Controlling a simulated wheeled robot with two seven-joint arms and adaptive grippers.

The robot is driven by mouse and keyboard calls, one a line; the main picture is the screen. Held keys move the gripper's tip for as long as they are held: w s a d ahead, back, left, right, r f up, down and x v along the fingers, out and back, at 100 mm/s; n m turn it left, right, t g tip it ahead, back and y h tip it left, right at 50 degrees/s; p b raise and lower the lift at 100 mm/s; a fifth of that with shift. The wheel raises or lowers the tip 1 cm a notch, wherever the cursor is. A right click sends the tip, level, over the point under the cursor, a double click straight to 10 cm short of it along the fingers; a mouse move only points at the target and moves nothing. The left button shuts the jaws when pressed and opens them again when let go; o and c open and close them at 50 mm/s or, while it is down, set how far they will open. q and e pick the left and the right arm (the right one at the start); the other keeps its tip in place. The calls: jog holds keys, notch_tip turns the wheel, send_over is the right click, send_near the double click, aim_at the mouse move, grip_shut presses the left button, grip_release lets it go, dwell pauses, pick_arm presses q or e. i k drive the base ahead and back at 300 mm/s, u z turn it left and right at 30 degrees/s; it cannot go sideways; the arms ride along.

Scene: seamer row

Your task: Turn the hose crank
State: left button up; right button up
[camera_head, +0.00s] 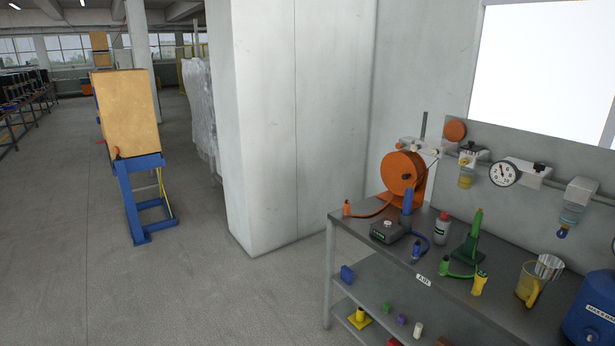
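An orange hose reel (400,173) stands at the back left end of the grey workbench (340,222). An orange hose runs from its foot to an orange fitting (347,208) at the bench's left edge. A light-coloured part shows at the reel's upper right; I cannot tell clearly whether it is the crank. Neither of my grippers is in view.
On the bench are a black device (387,232), a white bottle (442,228), a green tool (468,247), a measuring jug (528,283) and a blue container (592,312). A white pillar (290,120) stands left of the bench. Floor in front is clear.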

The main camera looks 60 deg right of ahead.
aim_at(400, 169)
jog(key=u, duration=0.8)
jog(key=k, duration=1.2)
jog(key=z, duration=2.2)
